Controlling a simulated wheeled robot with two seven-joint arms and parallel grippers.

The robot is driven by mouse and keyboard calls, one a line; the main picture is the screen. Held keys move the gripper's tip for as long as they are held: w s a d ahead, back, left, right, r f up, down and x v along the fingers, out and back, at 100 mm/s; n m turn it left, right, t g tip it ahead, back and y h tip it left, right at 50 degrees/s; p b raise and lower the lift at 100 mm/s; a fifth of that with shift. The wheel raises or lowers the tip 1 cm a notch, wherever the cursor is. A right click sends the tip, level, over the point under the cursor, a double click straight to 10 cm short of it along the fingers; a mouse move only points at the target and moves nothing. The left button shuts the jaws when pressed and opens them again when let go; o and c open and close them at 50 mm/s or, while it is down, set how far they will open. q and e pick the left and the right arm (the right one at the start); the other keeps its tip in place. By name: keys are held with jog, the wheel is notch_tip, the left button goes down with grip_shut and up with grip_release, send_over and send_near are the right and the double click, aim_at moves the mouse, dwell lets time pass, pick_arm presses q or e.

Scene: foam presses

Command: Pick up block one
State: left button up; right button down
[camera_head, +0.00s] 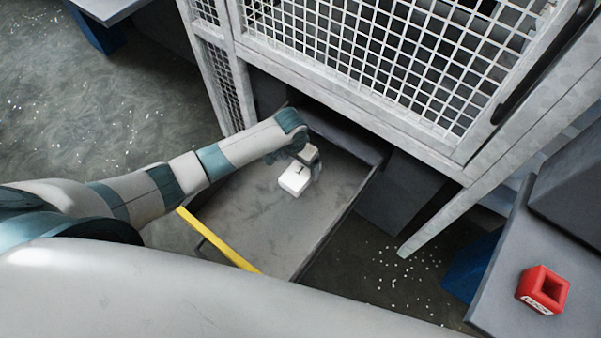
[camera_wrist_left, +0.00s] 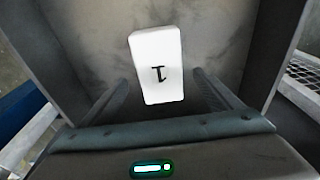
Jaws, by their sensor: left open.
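Block one, a white block marked with a black 1 (camera_head: 293,182), lies on the floor of a grey metal tray (camera_head: 240,221) below a mesh cage. In the left wrist view the block (camera_wrist_left: 157,68) lies ahead of the fingers, its 1 facing the camera. My left gripper (camera_head: 312,168) reaches over the tray, right beside the block, and partly covers it in the head view. In the left wrist view its two fingers (camera_wrist_left: 160,90) are apart, with the near end of the block close to the gap between them. My right gripper is in neither view.
The mesh cage (camera_head: 370,50) rises behind the tray, its lower frame close above my left wrist. A yellow bar (camera_head: 219,240) runs along the tray's front edge. A red block with a white label (camera_head: 543,289) sits on a grey surface at right.

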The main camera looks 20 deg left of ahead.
aim_at(300, 170)
pick_arm(q)
jog(key=shift+f, duration=0.2)
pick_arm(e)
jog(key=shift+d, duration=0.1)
pick_arm(q)
jog(key=shift+f, duration=0.75)
jog(key=f, duration=0.2)
jog(key=shift+w+d+f, duration=0.1)
jog(key=shift+w+f, duration=0.1)
jog(key=shift+f, duration=0.5)
jog(key=shift+w+f, duration=0.1)
jog(key=shift+f, duration=0.05)
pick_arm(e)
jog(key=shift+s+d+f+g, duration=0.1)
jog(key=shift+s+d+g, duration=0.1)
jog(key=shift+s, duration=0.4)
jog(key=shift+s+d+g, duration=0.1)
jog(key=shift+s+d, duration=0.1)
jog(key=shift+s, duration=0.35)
